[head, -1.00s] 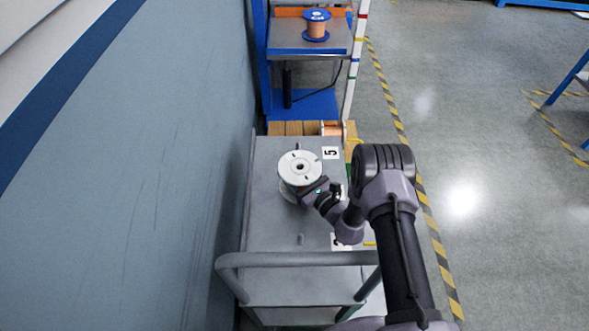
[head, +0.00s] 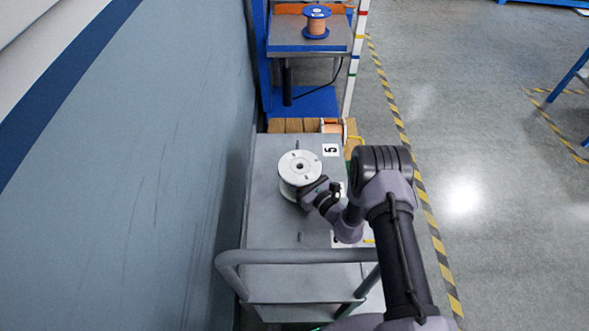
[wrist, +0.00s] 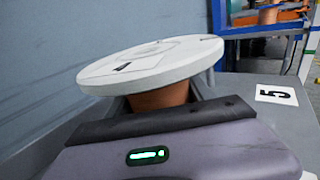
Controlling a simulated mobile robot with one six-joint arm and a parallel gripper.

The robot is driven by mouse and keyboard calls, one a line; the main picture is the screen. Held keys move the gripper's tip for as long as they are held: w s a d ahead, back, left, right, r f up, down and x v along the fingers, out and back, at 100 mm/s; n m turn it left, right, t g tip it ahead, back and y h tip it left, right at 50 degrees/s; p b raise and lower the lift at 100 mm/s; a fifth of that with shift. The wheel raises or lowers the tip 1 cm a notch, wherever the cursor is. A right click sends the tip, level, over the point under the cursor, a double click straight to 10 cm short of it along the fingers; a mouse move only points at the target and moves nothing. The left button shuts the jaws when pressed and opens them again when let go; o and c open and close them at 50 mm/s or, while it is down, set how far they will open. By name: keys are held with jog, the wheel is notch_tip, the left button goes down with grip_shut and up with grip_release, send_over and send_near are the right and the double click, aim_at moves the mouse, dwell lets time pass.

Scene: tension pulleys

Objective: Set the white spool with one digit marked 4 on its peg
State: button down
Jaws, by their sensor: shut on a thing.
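A white spool (head: 300,165) with a copper-coloured core is over the upper part of a grey cart top (head: 270,215). It also shows in the wrist view (wrist: 150,65), where its upper flange looks tilted and the core (wrist: 165,97) shows below. My gripper (head: 307,192) is shut on the spool from the lower right. No digit can be read on the spool. A short peg (head: 299,238) stands on the cart top below the spool in the head view. Whether the spool touches the cart top cannot be told.
A card marked 5 (head: 331,150) lies right of the spool; another card (head: 340,240) is partly hidden by my arm. The cart's handle rail (head: 290,257) is at the near end. A blue-flanged spool (head: 316,20) stands on a rack shelf beyond. A wall is close on the left.

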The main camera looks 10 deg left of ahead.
jog(key=shift+f, duration=1)
jog(key=shift+f, duration=0.15)
jog(key=shift+f, duration=0.15)
dwell(0.4)
jog(key=shift+c, duration=1.5)
grip_release()
jog(key=shift+f, duration=0.1)
